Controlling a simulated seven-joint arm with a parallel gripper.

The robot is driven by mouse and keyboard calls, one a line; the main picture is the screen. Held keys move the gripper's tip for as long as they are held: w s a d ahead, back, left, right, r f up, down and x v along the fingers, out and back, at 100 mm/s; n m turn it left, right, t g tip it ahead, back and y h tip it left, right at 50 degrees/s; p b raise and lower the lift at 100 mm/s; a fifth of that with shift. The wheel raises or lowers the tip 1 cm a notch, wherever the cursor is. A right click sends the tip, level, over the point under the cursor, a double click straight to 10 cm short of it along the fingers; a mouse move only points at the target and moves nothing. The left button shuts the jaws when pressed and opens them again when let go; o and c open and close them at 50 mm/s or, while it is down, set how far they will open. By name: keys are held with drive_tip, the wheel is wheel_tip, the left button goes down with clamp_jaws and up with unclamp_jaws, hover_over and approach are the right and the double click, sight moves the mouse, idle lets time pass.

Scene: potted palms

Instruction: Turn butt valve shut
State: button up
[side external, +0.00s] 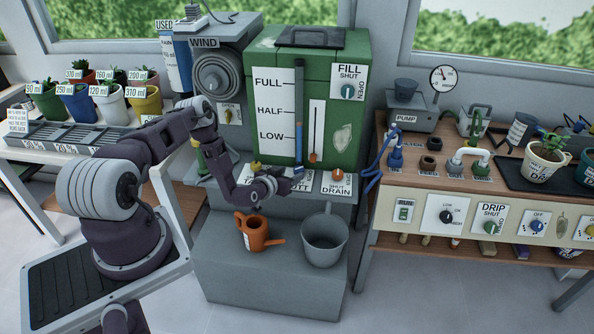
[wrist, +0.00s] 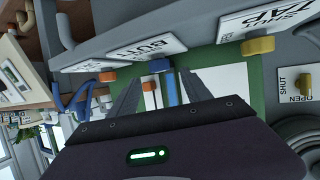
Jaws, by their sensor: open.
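The yellow tap knob (wrist: 258,45) and orange drain knob (wrist: 107,76) flank the blue one. The green tank (side external: 350,125) stands behind. An orange watering can (side external: 252,232) and grey bucket (side external: 324,243) stand on the step below. A bench (side external: 455,183) is at right.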

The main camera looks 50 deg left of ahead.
sight(297, 170)
drive_tip(key=x, duration=0.6)
clamp_jaws()
